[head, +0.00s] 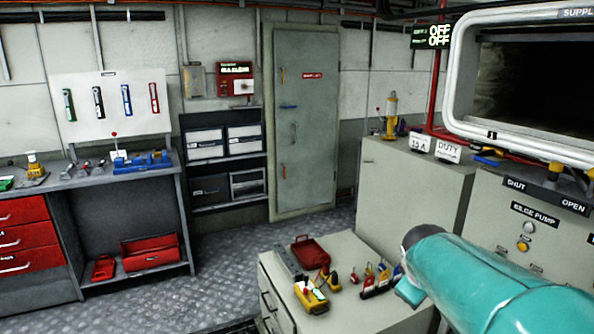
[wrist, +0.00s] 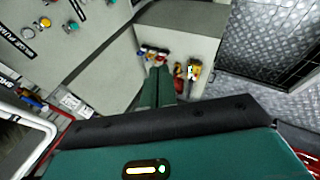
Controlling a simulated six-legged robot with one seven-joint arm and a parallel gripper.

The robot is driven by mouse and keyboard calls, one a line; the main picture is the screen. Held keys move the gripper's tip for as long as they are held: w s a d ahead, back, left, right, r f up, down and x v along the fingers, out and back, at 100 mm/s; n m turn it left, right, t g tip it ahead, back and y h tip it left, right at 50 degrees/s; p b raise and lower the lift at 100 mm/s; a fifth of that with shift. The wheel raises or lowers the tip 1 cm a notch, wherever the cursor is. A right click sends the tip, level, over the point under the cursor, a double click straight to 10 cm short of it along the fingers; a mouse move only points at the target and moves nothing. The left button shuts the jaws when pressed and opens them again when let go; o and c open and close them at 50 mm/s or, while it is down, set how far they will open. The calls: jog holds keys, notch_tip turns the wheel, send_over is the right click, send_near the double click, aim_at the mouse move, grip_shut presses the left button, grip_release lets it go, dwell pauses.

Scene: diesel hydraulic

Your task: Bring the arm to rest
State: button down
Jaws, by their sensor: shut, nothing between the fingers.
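My gripper (wrist: 160,70) shows in the wrist view as two green fingers side by side, shut with nothing between them. It points over the low grey cabinet (wrist: 207,52), past the small tools on its top. In the head view my teal arm reaches in from the lower right, beside the right edge of the same cabinet (head: 372,312). The fingertips cannot be made out there.
On the low cabinet stand a yellow meter (head: 311,296), a red tray (head: 309,252) and several small tools. The bilge pump panel (head: 520,245) is close at the right. A workbench (head: 120,175) stands at the left. Open floor (head: 215,275) lies between.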

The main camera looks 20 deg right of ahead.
jog(key=s+a+m+y, duration=0.1)
jog(key=s+a, duration=0.2)
jog(key=a, duration=0.5)
jog(key=s+a+m+y, duration=0.1)
jog(key=s+a, duration=0.3)
jog(key=a, duration=0.4)
jog(key=s+a+m+t+y, duration=0.1)
jog(key=s+a+m+y, duration=0.1)
jog(key=a, duration=0.6)
jog(key=shift+s+f+y, duration=0.15)
jog(key=shift+s+y, duration=0.35)
jog(key=shift+s, duration=0.3)
jog(key=shift+d, duration=0.1)
